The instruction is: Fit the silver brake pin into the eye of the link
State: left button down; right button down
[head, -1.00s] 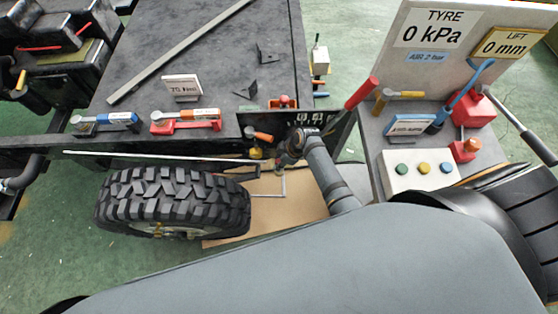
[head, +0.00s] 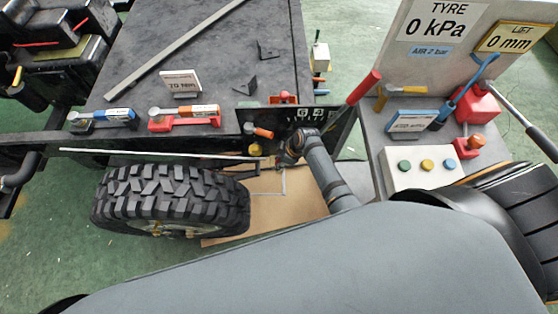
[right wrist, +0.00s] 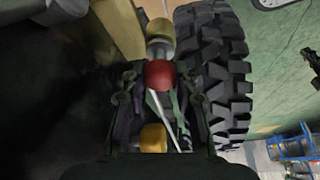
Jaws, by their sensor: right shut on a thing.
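My right gripper (head: 283,160) is low beside the chassis edge, just right of the big tyre. In the right wrist view my right gripper (right wrist: 158,80) is shut around a red round piece (right wrist: 160,74), with a short silvery part (right wrist: 160,49) just beyond it. I take this to be the brake pin; the fingers hide most of it. A yellow cylinder (right wrist: 161,27) stands beyond, in line with it. The eye of the link cannot be made out; whether the pin touches it cannot be told.
The tyre (head: 170,202) stands close left of my right gripper. A long pale rod (head: 150,153) runs along the chassis edge. An orange-handled tool (head: 263,132) is just above the gripper. A control stand (head: 425,169) with buttons is at right. Brown board (head: 305,205) lies below.

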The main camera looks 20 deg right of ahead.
jog(key=shift+f, duration=0.3)
jog(key=c, duration=0.9)
grip_release()
jog(key=shift+r, duration=0.1)
jog(key=shift+c, duration=0.2)
jog(key=v, duration=1.2)
jog(key=s+d+f+m+h, duration=0.1)
jog(key=s+d+f+m, duration=0.25)
jog(key=f, duration=0.65)
jog(key=s+d+f+m+h, duration=0.25)
jog(key=s+f, duration=0.25)
jog(key=f, duration=0.5)
jog(key=s+d+f+m, duration=0.1)
jog(key=s+f, duration=0.3)
jog(key=s, duration=0.4)
jog(key=s+d+f+m+h, duration=0.1)
jog(key=s+d+f+m, duration=0.1)
jog(key=s+f, duration=0.3)
jog(key=s+d+f+m+g, duration=0.1)
jog(key=s+f, duration=0.4)
jog(key=s, duration=0.6)
jog(key=shift+d+m, duration=0.35)
jog(key=shift+m, duration=0.35)
